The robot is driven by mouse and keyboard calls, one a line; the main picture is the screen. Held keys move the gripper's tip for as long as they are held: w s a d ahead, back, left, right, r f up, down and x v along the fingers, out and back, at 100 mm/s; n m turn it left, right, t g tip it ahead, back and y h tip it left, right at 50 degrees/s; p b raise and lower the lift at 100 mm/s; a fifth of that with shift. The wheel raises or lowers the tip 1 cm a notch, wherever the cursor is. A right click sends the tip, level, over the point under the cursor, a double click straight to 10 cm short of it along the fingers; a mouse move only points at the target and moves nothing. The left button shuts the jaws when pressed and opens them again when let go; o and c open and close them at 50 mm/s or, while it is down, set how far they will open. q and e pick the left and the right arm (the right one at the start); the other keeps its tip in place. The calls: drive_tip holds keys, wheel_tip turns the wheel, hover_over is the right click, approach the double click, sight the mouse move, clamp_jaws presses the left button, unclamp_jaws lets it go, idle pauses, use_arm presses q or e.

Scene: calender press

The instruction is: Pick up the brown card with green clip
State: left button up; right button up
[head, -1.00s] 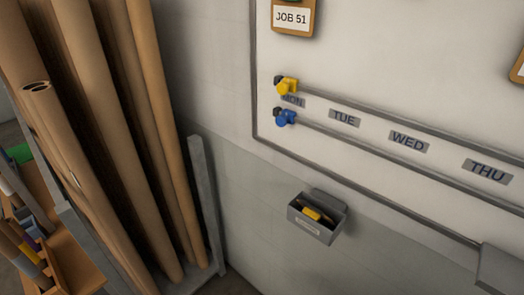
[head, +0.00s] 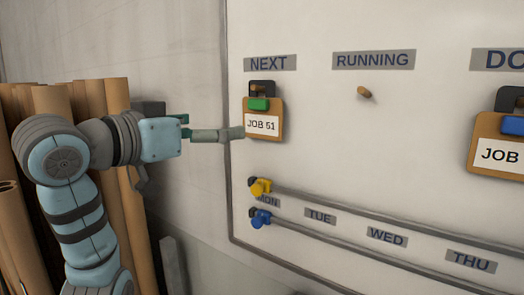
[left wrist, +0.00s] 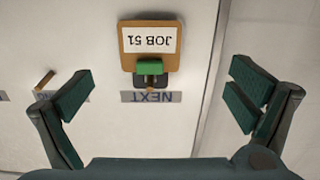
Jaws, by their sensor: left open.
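The brown card (head: 279,118) labelled JOB 51 hangs on the whiteboard below the NEXT label in the head view. Its green clip (head: 258,104) is at its top, over a dark backing. In the left wrist view the card (left wrist: 172,59) appears upside down, with the green clip (left wrist: 150,67) toward the gripper. My left gripper (head: 203,131) is left of the card in the head view. In the left wrist view the open gripper (left wrist: 160,89) has its fingers on either side of the card, apart from it. My right gripper is not in view.
A bare peg (head: 364,92) sits below RUNNING (head: 373,60). Another brown card (head: 478,162) with a blue clip hangs at the right edge. Yellow (head: 260,187) and blue (head: 259,218) sliders sit on rails below. Brown rolls (head: 117,98) stand behind my left arm.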

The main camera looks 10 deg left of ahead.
use_arm(q)
approach(256, 103)
drive_tip(key=shift+m+t+h, duration=0.3)
drive_tip(key=p+x, duration=0.1)
drive_tip(key=x, duration=0.2)
drive_tip(key=p+x, duration=0.2)
drive_tip(key=x, duration=0.2)
drive_tip(key=p+x, duration=0.1)
drive_tip(key=x, duration=0.2)
drive_tip(key=shift+w+f, duration=0.35)
drive_tip(key=shift+w+d+f, duration=0.1)
drive_tip(key=shift+w+f, duration=0.05)
drive_tip(key=shift+w, duration=0.1)
drive_tip(key=shift+c, duration=0.7)
drive_tip(key=c, duration=0.8)
